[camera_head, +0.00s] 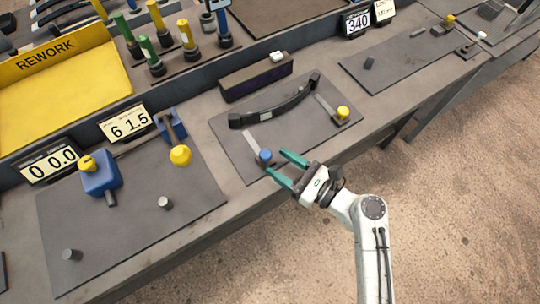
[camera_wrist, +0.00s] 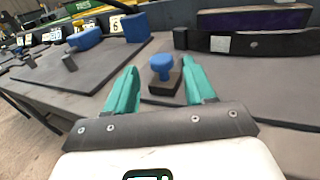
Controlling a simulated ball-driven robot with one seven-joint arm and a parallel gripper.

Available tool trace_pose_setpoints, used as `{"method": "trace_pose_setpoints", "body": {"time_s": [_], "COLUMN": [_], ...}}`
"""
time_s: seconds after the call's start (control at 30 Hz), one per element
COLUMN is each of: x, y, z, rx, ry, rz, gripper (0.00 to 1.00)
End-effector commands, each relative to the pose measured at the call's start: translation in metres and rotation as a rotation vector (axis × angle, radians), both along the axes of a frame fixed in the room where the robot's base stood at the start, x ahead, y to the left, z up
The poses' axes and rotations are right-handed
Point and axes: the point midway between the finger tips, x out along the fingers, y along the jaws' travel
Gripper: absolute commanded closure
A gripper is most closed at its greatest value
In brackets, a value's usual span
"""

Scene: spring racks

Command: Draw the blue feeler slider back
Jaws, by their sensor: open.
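The blue feeler slider has a round blue knob (camera_head: 265,155) on a small dark block, at the front end of a pale strip on the dark mat (camera_head: 228,133). In the wrist view the blue knob (camera_wrist: 161,64) stands between and just beyond my gripper's teal fingers. My gripper (camera_head: 281,165) is open, with its fingertips close to the knob. I cannot tell whether either finger touches it. A black curved bar (camera_head: 275,107) with a pale label lies behind the slider. A second slider with a yellow knob (camera_head: 343,112) stands at the bar's right end.
A dark box (camera_head: 256,78) stands behind the curved bar. To the left, another mat carries a blue block (camera_head: 100,175), a yellow ball knob (camera_head: 180,155) and grey pegs. The bench's front edge runs just beneath my gripper.

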Motion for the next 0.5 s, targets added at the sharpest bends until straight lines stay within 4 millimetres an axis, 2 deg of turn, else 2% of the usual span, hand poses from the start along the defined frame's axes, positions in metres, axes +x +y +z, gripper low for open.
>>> {"method": "trace_pose_setpoints", "body": {"time_s": [0.1,0.23,0.5], "x": [-0.013,-0.024,-0.033], "y": [-0.020,-0.037,-0.050], "z": [-0.002,-0.002,0.000], "rx": [0.000,0.001,0.001], "ry": [0.001,0.001,0.001], "rz": [-0.003,-0.003,0.000], "gripper": [0.46,0.46,0.46]}}
